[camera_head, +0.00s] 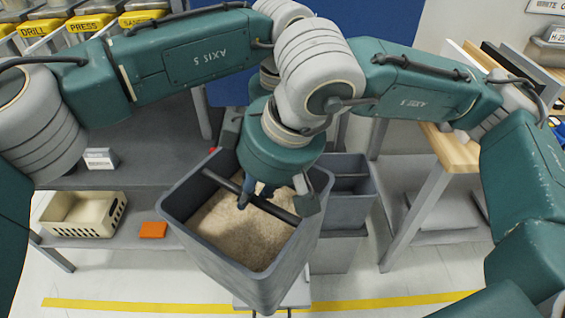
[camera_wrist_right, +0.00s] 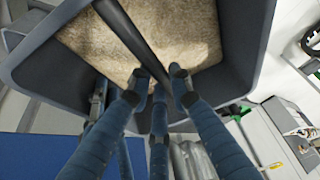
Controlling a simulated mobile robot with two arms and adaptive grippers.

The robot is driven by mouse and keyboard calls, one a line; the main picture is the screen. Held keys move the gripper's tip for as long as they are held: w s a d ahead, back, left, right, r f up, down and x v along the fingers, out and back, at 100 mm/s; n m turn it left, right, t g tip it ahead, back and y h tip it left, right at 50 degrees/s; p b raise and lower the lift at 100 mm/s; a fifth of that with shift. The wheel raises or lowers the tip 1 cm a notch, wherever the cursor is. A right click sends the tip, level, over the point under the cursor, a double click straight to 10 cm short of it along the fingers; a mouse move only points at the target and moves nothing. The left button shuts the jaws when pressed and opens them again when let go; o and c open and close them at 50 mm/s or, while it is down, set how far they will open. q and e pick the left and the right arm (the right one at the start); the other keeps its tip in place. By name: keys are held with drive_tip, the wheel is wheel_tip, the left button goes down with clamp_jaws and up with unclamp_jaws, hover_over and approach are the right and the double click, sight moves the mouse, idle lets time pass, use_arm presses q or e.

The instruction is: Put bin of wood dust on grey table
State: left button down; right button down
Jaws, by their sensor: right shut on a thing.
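The bin of wood dust (camera_head: 176,218) is a deep dark grey box in the middle of the head view. Pale dust lies inside and a dark bar crosses its open top. My right gripper (camera_head: 257,194) is over the opening, shut on this bar. In the right wrist view the right gripper's blue fingers (camera_wrist_right: 160,82) are at the bar, with the bin (camera_wrist_right: 48,68) around them. More blue finger-like parts show left of them, possibly my left gripper; its state is unclear. The grey table (camera_head: 135,170) stands left of and behind the bin, with bare top showing.
A small white-labelled block (camera_head: 101,158) sits on the grey table. A cream crate (camera_head: 82,216) and an orange item (camera_head: 153,230) lie on its lower shelf. Another grey bin (camera_head: 346,190) stands behind the held bin. A wood-topped table (camera_head: 452,150) is at right.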

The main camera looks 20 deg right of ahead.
drive_tip(key=c, duration=1.5)
unclamp_jaws()
drive_tip(key=shift+s+a+r, duration=0.1)
drive_tip(key=shift+a+r, duration=0.05)
drive_tip(key=shift+a, duration=0.25)
